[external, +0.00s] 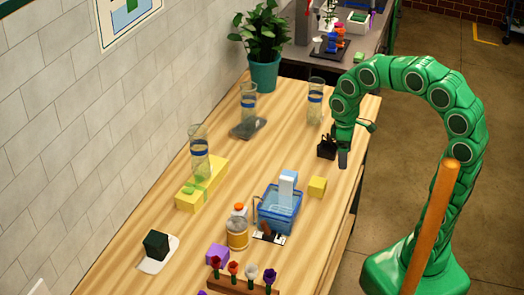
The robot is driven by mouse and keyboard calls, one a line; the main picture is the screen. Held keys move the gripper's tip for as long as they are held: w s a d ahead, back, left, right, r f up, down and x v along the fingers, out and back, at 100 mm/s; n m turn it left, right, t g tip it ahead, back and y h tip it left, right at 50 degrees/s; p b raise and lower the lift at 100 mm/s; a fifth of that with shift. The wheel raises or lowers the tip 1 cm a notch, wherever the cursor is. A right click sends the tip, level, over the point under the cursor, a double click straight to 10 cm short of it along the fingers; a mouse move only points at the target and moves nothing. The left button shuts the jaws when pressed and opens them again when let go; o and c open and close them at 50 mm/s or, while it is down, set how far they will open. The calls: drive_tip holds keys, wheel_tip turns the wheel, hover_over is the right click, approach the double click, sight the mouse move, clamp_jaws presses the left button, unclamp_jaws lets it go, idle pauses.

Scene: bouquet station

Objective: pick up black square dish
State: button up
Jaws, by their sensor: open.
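The black square dish (242,132) looks dark grey and flat. It lies on the wooden table towards the back left. A clear glass with a blue band (249,103) appears to stand on it and hides part of it. My gripper (335,157) is open over the right side of the table, pointing down. It is well to the right of the dish and apart from it. I cannot see anything held between its dark fingers.
Banded glasses stand at the back right (315,103) and on a yellow block (187,199). A blue basket (278,222), yellow cube (317,187) and bottle (237,230) stand nearer. A potted plant (264,75) is behind. Table between gripper and dish is mostly clear.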

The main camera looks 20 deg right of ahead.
drive_tip(key=s+d+f+m, duration=0.1)
drive_tip(key=s+d+m, duration=0.3)
drive_tip(key=s+d, duration=0.3)
drive_tip(key=s+d+f+m, duration=0.2)
drive_tip(key=s+d+m, duration=0.3)
drive_tip(key=s+d, duration=0.3)
drive_tip(key=shift+s+f+m+g+y, duration=0.25)
drive_tip(key=shift+s+m+g+y, duration=0.05)
drive_tip(key=shift+s+g, duration=0.1)
drive_tip(key=shift+o, duration=0.8)
drive_tip(key=shift+s+d+f, duration=0.15)
drive_tip(key=shift+s+d, duration=0.1)
drive_tip(key=shift+s, duration=0.1)
